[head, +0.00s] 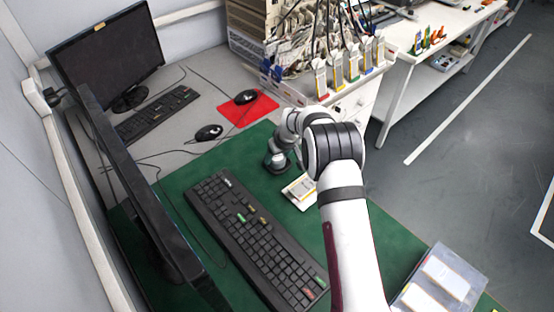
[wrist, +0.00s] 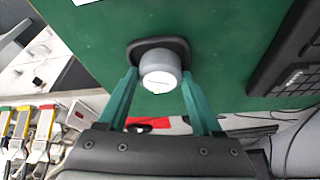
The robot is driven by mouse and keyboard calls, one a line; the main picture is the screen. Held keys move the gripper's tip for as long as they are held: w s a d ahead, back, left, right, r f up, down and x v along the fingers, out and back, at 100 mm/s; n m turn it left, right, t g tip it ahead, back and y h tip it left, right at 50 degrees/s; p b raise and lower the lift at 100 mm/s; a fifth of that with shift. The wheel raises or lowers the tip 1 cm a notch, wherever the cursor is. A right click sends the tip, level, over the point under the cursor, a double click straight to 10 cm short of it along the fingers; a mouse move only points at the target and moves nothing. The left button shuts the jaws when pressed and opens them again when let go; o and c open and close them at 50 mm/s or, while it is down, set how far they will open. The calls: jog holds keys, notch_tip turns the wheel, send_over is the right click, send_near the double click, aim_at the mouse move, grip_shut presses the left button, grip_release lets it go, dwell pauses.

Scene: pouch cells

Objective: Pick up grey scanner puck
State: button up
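The grey scanner puck (wrist: 160,70) is a short round grey body with a pale top, on a dark rounded base (wrist: 170,43) on the green mat. My gripper (wrist: 160,74) has its two teal fingers apart, one on each side of the puck in the wrist view. The fingertips are close to its sides, and I see no clear grip on it. In the head view, the puck's dark base (head: 279,165) shows below my wrist near the mat's back edge. My arm hides part of that area.
A black keyboard (head: 258,240) lies on the mat (head: 180,180) left of my arm. A white-and-yellow pouch cell (head: 300,192) lies close to the puck. A red pad (head: 248,108) with a mouse (head: 245,97) is behind. A clear tray (head: 440,285) sits at front right.

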grip_shut()
jog(key=shift+r, duration=0.1)
jog(key=shift+r, duration=0.3)
notch_tip(320, 180, up, 3)
jog(key=shift+f, duration=0.1)
jog(key=s+d+r, duration=0.3)
jog(key=d+r, duration=0.5)
jog(key=d, duration=0.3)
send_near(278, 158)
jog(key=w+f, duration=0.1)
jog(key=w+a+f, duration=0.1)
jog(key=f, duration=0.1)
jog(key=w+f, duration=0.1)
jog(key=shift+w+a+f, duration=0.15)
jog(key=shift+w+a, duration=0.15)
jog(key=shift+a, duration=0.1)
jog(key=shift+f, duration=1.9)
